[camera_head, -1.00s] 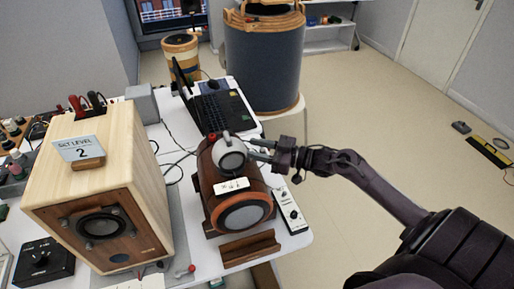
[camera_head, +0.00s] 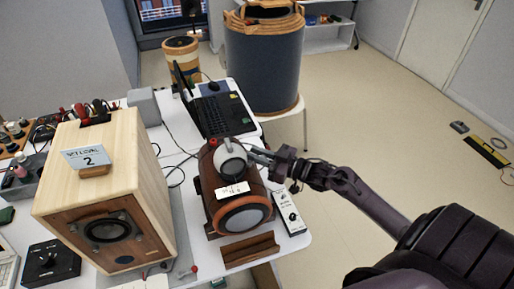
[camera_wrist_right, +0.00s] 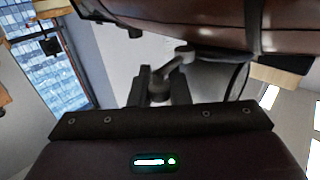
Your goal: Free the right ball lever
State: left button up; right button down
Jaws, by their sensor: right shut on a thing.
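A brown barrel-shaped speaker (camera_head: 208,186) with an orange-ringed driver lies on the white table. A grey-white ball (camera_head: 231,160) sits on top of it. My right gripper (camera_head: 257,157) is at the ball's right side. In the right wrist view my gripper (camera_wrist_right: 159,92) is shut on a small grey lever (camera_wrist_right: 181,56) below the speaker's brown body (camera_wrist_right: 205,22). The fingers hide part of the lever, and its exact position cannot be told in the head view. My left gripper is not in view.
A light wooden speaker (camera_head: 132,150) with a label card stands at the left. A laptop (camera_head: 222,114) is behind the brown speaker. A white control strip (camera_head: 289,213) and a brown wooden block (camera_head: 249,250) lie near the table edge.

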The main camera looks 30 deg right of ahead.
jog(key=m+h+p, duration=0.1)
jog(key=t+h+p, duration=0.1)
jog(key=m+h+p, duration=0.1)
jog(key=shift+s+a+r+m+t, duration=0.1)
jog(key=shift+s+r+m+t, duration=0.2)
jog(key=shift+s, duration=0.1)
jog(key=shift+s+f+m+t+h+p, duration=0.15)
jog(key=shift+m+h+p, duration=0.15)
jog(key=shift+h, duration=0.3)
jog(key=shift+m+t+h+p, duration=0.15)
jog(key=shift+m+h+p, duration=0.15)
jog(key=shift+h, duration=0.3)
pick_arm(q)
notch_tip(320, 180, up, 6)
jog(key=p, duration=0.1)
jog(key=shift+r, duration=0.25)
pick_arm(e)
jog(key=shift+s+a+f+m+h, duration=0.1)
jog(key=shift+m+h, duration=0.4)
jog(key=shift+h, duration=0.3)
jog(key=shift+s+a+f+m+h, duration=0.1)
jog(key=shift+m+h, duration=0.4)
jog(key=shift+h, duration=0.3)
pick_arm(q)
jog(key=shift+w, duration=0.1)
pick_arm(e)
jog(key=c, duration=1.4)
grip_release()
jog(key=shift+o, duration=0.2)
jog(key=shift+s, duration=0.15)
